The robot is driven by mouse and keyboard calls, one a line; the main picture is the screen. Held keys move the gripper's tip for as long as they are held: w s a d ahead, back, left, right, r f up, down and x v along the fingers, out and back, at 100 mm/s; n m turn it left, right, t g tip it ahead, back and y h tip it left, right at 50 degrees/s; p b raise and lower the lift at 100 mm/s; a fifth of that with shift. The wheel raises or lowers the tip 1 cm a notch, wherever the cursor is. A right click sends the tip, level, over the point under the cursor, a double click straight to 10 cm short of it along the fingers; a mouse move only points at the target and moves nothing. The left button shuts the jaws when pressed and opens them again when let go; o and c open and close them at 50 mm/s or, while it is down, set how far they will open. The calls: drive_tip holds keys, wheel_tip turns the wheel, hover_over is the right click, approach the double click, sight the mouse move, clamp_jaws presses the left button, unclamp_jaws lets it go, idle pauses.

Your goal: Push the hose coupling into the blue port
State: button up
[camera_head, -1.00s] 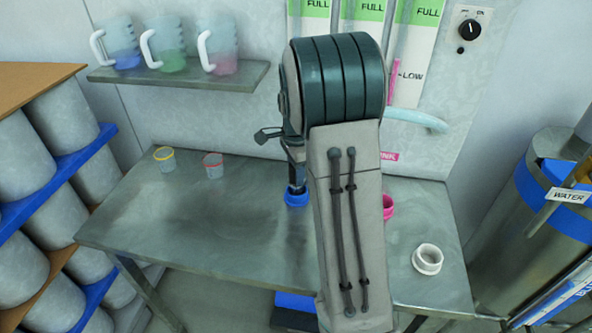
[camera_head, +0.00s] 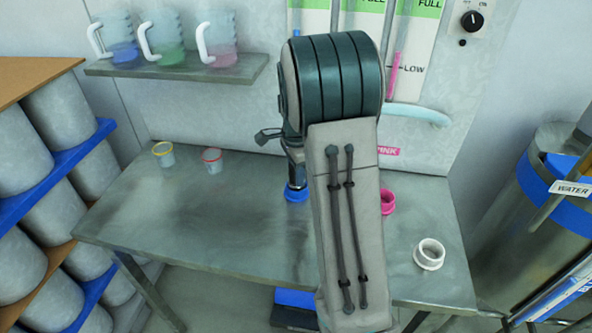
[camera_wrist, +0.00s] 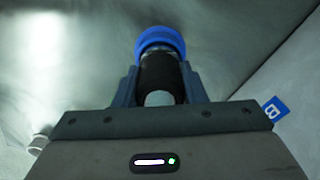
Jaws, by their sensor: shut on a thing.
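My gripper (camera_wrist: 159,88) is shut on a dark, cylindrical hose coupling (camera_wrist: 160,72), with one finger on each side. In the head view, the coupling (camera_head: 297,179) points down over the table, and my arm hides much of the gripper. The blue port (camera_head: 296,195) is a short ring on the tabletop, directly below the coupling. In the wrist view, the blue port (camera_wrist: 159,38) lies just beyond the coupling's far end, in line with it. The two appear to meet there, but I cannot tell how deep the coupling sits.
A pink ring (camera_head: 388,202) and a white ring (camera_head: 429,254) stand right of my arm on the metal table (camera_head: 190,220). Two small cups, yellow-rimmed (camera_head: 163,154) and red-rimmed (camera_head: 212,160), stand at back left. A shelf (camera_head: 180,70) with jugs hangs above.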

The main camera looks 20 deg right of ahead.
drive_tip(key=o, duration=1.3)
drive_tip(key=shift+c, duration=0.2)
drive_tip(key=shift+r, duration=0.1)
drive_tip(key=shift+r+p, duration=2.7)
drive_tip(key=shift+r, duration=0.75)
